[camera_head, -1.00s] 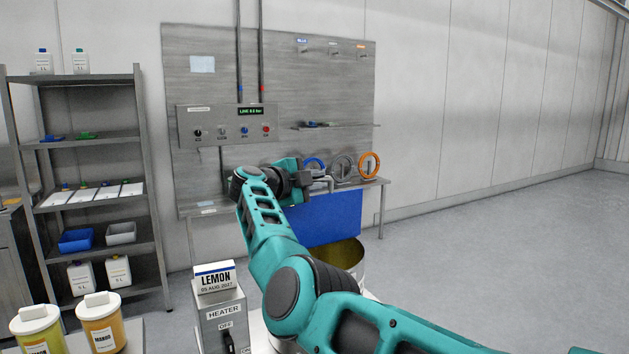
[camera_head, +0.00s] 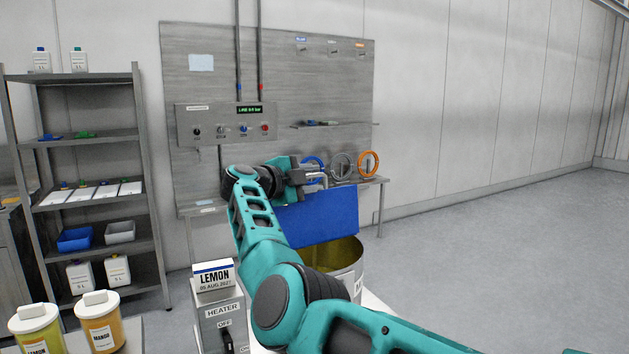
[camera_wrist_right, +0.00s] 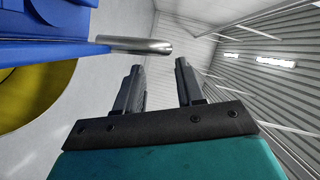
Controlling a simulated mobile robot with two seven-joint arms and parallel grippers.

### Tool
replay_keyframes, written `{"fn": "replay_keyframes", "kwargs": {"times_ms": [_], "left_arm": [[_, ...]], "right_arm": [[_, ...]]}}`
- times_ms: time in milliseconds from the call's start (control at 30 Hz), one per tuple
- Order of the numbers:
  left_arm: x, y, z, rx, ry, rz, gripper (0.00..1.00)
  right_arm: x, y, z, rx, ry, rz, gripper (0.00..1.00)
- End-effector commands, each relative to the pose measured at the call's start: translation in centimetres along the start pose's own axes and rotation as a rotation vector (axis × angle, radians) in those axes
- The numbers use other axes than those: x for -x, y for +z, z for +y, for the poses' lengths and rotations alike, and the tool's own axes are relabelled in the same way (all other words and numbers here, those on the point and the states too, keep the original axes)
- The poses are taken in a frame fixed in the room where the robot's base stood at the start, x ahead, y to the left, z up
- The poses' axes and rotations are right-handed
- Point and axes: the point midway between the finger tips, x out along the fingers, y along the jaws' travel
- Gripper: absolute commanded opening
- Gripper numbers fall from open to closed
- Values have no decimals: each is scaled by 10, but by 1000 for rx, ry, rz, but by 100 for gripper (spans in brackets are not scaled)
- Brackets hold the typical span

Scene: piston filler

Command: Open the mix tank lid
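The mix tank lid is a blue panel (camera_head: 318,216) standing steeply tilted up over the tank (camera_head: 347,258). The tank's yellow inside shows below the lid. A metal bar handle (camera_head: 318,178) sticks out at the lid's top. In the right wrist view the handle (camera_wrist_right: 140,45) ends just beyond the fingertips, and the blue lid (camera_wrist_right: 45,50) and yellow tank inside (camera_wrist_right: 40,95) are at the left. My right gripper (camera_head: 303,175) is open beside the handle. Its fingers (camera_wrist_right: 160,66) are apart with nothing between them. My left gripper is out of view.
Two lidded tubs, one a mango tub (camera_head: 101,322), are at lower left. Rings, one orange (camera_head: 368,164), stand behind the lid. The floor at right is clear.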

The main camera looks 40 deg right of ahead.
Motion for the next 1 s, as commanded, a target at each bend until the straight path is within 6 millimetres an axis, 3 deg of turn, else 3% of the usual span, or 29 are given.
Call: {"fn": "replay_keyframes", "kwargs": {"times_ms": [300, 500, 700, 1000], "left_arm": [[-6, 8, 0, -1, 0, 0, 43], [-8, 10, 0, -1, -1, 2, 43], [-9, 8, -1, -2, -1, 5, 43], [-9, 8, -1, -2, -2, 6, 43]], "right_arm": [[71, 1, 2, -1, 1, -4, 38], [102, 0, 2, 2, 2, -2, 38], [113, 0, 1, 2, 2, 0, 38], [114, 0, 1, 2, 2, 0, 38]]}}
